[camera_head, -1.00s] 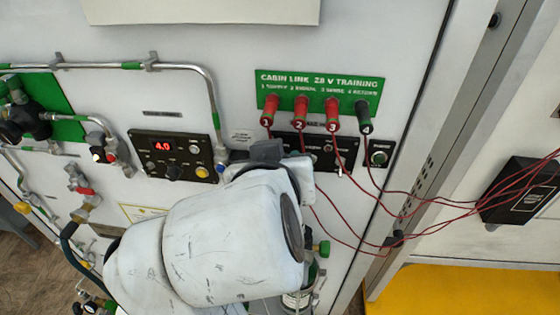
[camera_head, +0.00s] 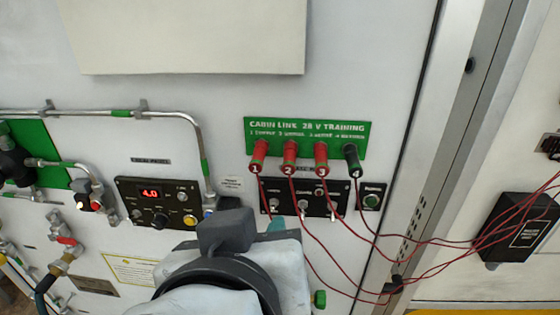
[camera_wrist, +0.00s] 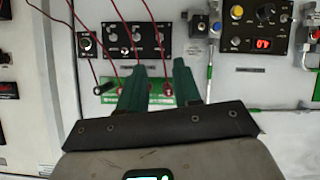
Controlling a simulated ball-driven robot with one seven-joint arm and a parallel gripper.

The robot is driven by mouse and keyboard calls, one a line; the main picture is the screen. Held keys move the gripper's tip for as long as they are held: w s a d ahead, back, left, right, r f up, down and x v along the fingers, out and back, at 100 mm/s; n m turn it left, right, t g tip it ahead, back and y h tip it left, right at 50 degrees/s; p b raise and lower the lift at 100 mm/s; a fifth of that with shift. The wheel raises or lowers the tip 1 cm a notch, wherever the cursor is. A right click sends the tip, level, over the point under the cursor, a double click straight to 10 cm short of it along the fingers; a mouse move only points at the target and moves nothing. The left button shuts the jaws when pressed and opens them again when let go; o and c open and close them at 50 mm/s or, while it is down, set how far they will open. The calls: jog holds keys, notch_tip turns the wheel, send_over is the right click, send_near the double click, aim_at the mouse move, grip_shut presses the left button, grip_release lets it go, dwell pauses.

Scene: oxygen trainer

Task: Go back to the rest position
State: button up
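My gripper (camera_wrist: 159,66) shows in the wrist view as two dark green fingers standing apart with nothing between them. It is open and empty in front of the wall panel. The fingers overlap the green cabin line board (camera_wrist: 118,88) in that view, and I see no clear contact. In the head view my white arm fills the bottom middle, and only a bit of a green finger shows beside the grey wrist block. The green board (camera_head: 310,126) holds three red plugs and one dark plug, numbered 1 to 4, with red leads hanging from them.
A black box (camera_head: 518,226) at the right takes the red leads, which sag across the panel's edge. A display unit reading 4.0 (camera_head: 158,203), metal pipes (camera_head: 100,114) and valves are at the left. A metal frame post (camera_head: 440,150) stands right of the panel.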

jog(key=shift+s, duration=0.15)
jog(key=w+d+f+g+h, duration=0.1)
jog(key=w+d+f+g, duration=0.15)
jog(key=d+f, duration=0.8)
jog(key=w+d+f+g+h, duration=0.1)
jog(key=d+f+g, duration=0.2)
jog(key=d+f, duration=0.7)
jog(key=s+d+f+m+g+y, duration=0.1)
jog(key=s+d+f, duration=0.4)
jog(key=s+f, duration=0.5)
jog(key=s+d+f+m+g+y+b, duration=0.1)
jog(key=s+d+f+g, duration=0.3)
jog(key=s+f, duration=0.6)
notch_tip(320, 180, down, 4)
jog(key=shift+s+d+f+m+g, duration=0.1)
jog(key=shift+s+d+m+g, duration=0.2)
jog(key=shift+d, duration=0.45)
jog(key=shift+w+b, duration=0.15)
jog(key=shift+b, duration=0.15)
